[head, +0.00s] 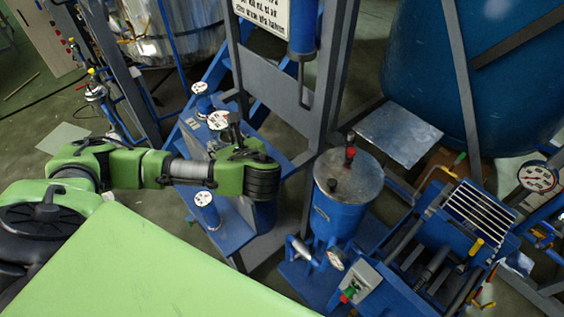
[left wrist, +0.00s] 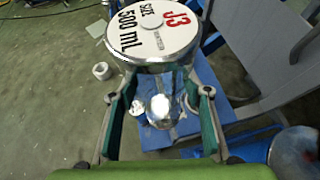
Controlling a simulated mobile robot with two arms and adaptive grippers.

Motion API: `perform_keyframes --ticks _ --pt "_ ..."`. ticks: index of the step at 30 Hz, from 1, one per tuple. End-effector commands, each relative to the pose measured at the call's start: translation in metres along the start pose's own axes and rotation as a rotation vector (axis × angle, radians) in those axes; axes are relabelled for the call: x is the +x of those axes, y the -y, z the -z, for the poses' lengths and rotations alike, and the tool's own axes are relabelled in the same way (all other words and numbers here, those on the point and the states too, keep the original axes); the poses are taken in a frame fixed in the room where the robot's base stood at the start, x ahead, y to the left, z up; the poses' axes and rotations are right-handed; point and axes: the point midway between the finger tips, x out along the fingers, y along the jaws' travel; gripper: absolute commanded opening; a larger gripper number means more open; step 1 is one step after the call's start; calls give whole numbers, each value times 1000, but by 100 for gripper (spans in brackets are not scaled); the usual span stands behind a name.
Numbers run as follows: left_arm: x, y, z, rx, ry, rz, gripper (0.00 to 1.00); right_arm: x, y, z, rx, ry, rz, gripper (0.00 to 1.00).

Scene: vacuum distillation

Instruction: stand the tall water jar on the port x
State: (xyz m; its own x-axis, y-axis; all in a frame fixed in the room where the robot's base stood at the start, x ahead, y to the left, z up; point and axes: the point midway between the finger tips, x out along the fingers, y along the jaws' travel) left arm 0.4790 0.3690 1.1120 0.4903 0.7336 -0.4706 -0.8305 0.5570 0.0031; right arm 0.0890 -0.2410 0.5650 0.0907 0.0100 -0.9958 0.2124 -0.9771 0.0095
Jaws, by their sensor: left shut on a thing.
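A jar (left wrist: 155,35) with a round white lid marked "J3 SIZE 500 ml" and a clear, shiny body is between the two fingers of my left gripper (left wrist: 160,95) in the left wrist view. In the head view, its lid (head: 218,120) shows beside my left gripper (head: 228,133), above the blue stand (head: 232,228). Two smaller white discs with marks, one at the back (head: 200,88) and one at the front (head: 204,198), top blue pieces there. Their marks are too small to read, so I cannot tell which is port x. My right gripper is out of view.
A grey-blue steel frame (head: 270,75) rises just behind the stand. A blue vessel with a metal lid (head: 350,177) stands to the right, near a grey plate (head: 399,133). Large tanks (head: 470,80) fill the back. Green floor shows at the left.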

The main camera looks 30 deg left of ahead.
Motion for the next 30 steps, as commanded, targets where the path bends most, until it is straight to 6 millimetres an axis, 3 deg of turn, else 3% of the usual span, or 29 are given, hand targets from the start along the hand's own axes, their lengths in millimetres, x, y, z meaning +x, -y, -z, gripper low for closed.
perform_keyframes --ticks 2,5,15,25,30 --pt "-3 -3 -5 0 2 -3 15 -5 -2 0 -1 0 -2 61" --pt "2 0 -1 -2 2 -3 15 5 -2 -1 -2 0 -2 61" --pt "33 36 10 -4 1 -1 15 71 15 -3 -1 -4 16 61" --pt "62 72 14 -4 1 -1 15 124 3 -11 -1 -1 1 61" --pt "83 92 25 1 -1 -5 15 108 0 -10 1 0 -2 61"
